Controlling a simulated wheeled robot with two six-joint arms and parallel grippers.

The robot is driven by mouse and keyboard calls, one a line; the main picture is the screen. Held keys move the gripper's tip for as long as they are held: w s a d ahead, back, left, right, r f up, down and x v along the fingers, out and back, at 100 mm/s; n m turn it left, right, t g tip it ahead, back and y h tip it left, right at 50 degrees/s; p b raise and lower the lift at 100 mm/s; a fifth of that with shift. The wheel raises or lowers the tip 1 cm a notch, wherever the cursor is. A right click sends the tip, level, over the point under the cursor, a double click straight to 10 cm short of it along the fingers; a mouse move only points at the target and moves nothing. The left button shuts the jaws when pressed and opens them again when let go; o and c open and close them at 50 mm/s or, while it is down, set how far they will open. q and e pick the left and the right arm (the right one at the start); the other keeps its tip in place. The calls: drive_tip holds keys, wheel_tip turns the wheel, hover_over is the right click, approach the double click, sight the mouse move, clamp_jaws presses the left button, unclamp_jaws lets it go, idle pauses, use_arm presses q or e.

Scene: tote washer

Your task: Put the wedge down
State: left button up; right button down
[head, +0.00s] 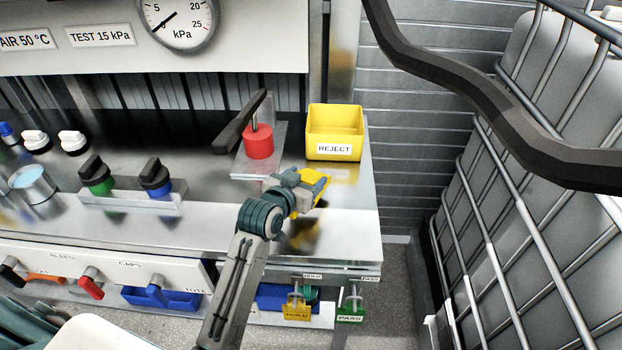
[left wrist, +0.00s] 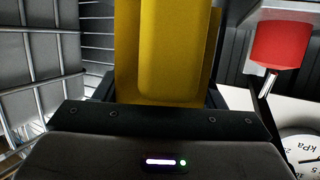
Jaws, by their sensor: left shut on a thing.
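A yellow wedge (head: 315,183) is held in my left gripper (head: 306,186), above the right part of the steel bench (head: 345,215). In the left wrist view the yellow wedge (left wrist: 175,50) fills the middle, between the fingers of my left gripper (left wrist: 165,105). The gripper is shut on it. A yellow reflection shows on the bench top below; I cannot tell how large the gap to the bench is. My right gripper is not in view.
A yellow REJECT bin (head: 335,120) stands behind the wedge. A red cylinder with a dark lever (head: 258,142) is to its left, also in the left wrist view (left wrist: 282,45). A caged tank (head: 530,200) stands right. Green and blue knobs (head: 97,175) are left.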

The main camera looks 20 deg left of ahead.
use_arm(q)
drive_tip(key=shift+w+d, duration=0.15)
drive_tip(key=shift+w, duration=1.05)
drive_tip(key=shift+w+f, duration=0.15)
drive_tip(key=shift+f, duration=0.1)
wheel_tip(320, 180, down, 3)
drive_tip(key=shift+r+p, duration=0.1)
drive_tip(key=shift+p, duration=0.65)
drive_tip(key=shift+f, duration=0.3)
drive_tip(key=o, duration=1.2)
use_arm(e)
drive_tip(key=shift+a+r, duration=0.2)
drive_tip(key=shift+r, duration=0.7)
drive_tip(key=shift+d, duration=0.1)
